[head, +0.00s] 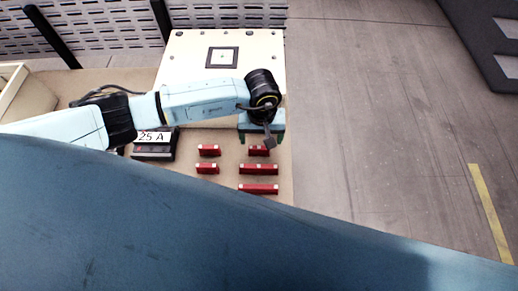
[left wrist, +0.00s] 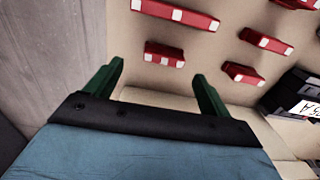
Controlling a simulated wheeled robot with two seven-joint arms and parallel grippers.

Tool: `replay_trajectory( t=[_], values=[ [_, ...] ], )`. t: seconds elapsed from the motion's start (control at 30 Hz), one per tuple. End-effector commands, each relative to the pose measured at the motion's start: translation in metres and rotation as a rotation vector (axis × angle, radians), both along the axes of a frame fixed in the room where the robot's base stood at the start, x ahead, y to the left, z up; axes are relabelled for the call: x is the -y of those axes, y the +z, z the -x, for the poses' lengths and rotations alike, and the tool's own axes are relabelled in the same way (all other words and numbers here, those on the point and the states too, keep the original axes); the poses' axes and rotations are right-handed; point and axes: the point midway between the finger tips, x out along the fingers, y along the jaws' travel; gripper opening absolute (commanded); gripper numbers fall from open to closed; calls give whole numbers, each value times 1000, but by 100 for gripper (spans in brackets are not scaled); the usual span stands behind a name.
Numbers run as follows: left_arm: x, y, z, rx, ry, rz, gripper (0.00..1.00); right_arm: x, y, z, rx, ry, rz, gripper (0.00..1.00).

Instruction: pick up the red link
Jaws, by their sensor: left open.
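Several red links with pale square marks lie on the beige tabletop, so the frames do not show which one is meant. My left gripper (head: 262,138) is open and empty. It hangs over the back right red link (head: 258,151), partly covering it in the head view. In the left wrist view this short link (left wrist: 164,54) lies just beyond the two green fingertips (left wrist: 157,77), roughly between them, with no contact visible. A short link (head: 208,150) lies to its left. A longer one (head: 259,169) lies in front of it. My right gripper is not in view.
Another short link (head: 206,169) and a long link (head: 258,189) lie nearer. A dark device with a "25 A" label (head: 155,153) stands left of the links. A pale plate with a square marker (head: 270,60) is behind. The floor (head: 370,120) lies right of the table edge.

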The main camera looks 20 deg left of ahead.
Motion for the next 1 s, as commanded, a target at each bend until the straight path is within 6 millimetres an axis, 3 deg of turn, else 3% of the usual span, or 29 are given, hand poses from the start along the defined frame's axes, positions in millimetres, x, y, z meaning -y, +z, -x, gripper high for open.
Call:
replay_trajectory(
  t=[0.3, 0.6, 1.0],
  values=[
    [-5, -43, 4, -2, 2, 1, 82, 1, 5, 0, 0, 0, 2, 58],
    [-5, -46, 4, -1, 1, 0, 80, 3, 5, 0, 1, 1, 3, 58],
    [-5, -46, 4, -1, 1, 0, 28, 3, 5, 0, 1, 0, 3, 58]
  ],
)
